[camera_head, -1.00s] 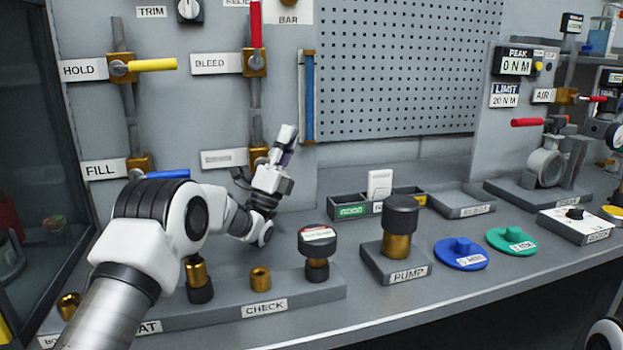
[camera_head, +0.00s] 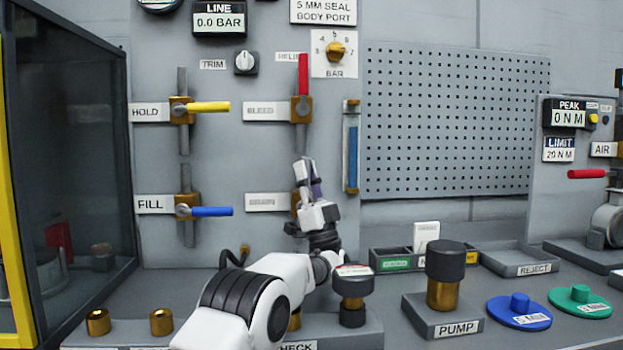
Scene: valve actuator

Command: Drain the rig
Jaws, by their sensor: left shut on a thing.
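My left gripper (camera_head: 306,172) is at the lower right valve of the upright panel (camera_head: 240,140), fingers pointing up. It is shut on that valve's handle (camera_head: 316,188), of which only a purple sliver shows. The brass valve body (camera_head: 296,204) is mostly hidden behind the gripper, and its label (camera_head: 267,202) is too blurred to read. The red BLEED lever (camera_head: 303,74) stands upright. The yellow HOLD lever (camera_head: 208,107) and the blue FILL lever (camera_head: 211,211) lie level, pointing right. The LINE display (camera_head: 219,20) reads 0.0 BAR. My right gripper is out of view.
A dark-capped fitting (camera_head: 352,290) stands close to my left arm, on the CHECK bench strip. The PUMP block (camera_head: 443,310), blue disc (camera_head: 519,312) and green disc (camera_head: 580,301) stand at right. A glass cabinet (camera_head: 70,150) bounds the left. The REJECT tray (camera_head: 530,268) looks empty.

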